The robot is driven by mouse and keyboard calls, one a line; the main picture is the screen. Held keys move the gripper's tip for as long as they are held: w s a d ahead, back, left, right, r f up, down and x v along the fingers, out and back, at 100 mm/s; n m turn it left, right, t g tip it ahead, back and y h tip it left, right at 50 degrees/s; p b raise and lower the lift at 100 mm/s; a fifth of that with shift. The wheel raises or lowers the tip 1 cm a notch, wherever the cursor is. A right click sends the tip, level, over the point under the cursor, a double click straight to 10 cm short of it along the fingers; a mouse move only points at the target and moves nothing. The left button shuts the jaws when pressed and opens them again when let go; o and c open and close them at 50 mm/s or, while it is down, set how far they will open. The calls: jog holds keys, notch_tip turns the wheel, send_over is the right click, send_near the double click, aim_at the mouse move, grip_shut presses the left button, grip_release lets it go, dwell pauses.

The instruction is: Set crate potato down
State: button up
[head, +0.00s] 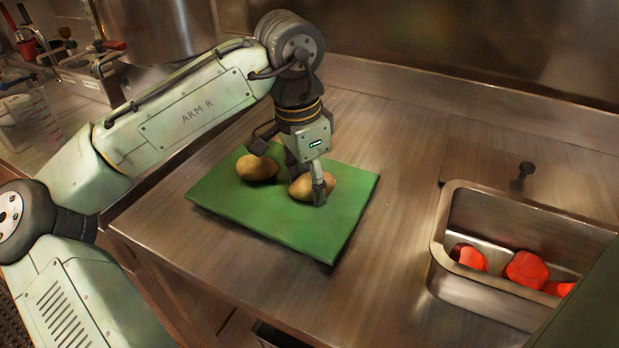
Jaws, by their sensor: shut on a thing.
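Two brown potatoes are at the green cutting board. My gripper (305,182) points down over the board and is shut on the right potato (333,186), with one finger in front of it; the fingers hide part of it. That potato is at the board's surface; I cannot tell whether it touches it. The other potato (257,168) lies just left of it, close to my gripper. The green cutting board (310,235) lies flat on the steel counter. I see no crate that is clearly a potato crate.
The steel counter (400,150) is clear between board and pan. A clear measuring jug (35,118) is at the left. A steel wall (450,45) rises behind.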

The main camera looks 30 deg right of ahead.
aim_at(302, 182)
jog(key=o, duration=1.2)
jog(key=r, duration=0.4)
jog(key=a+r, duration=0.1)
jog(key=r, duration=0.7)
jog(key=shift+a+r+b, duration=0.15)
jog(key=shift+a+b, duration=0.1)
jog(key=shift+b, duration=0.05)
